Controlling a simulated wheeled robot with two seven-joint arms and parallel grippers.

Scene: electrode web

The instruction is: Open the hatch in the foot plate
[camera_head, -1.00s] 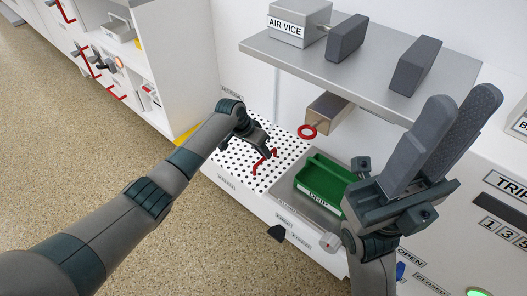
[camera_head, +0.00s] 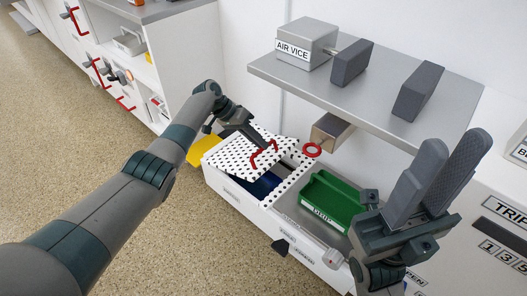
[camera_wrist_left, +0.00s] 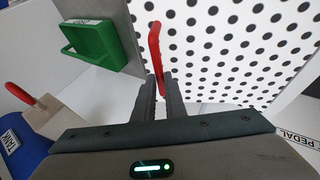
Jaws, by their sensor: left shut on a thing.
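The hatch (camera_head: 234,158) is a white panel with black dots in the dotted foot plate (camera_head: 288,187). It is tilted up, with a gap below its near edge showing a dark blue inside (camera_head: 262,186). My left gripper (camera_head: 262,146) is shut on the hatch's red handle (camera_head: 270,158). In the left wrist view, the red handle (camera_wrist_left: 156,45) stands between the finger tips (camera_wrist_left: 160,85), in front of the dotted hatch (camera_wrist_left: 235,50).
A green bin (camera_head: 328,203) sits right of the foot plate. Above hangs a grey shelf (camera_head: 375,95) with the air vice (camera_head: 306,42). A red ring (camera_head: 312,150) on a block juts out under the shelf, close to the hatch. Yellow (camera_head: 203,150) shows left of the hatch.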

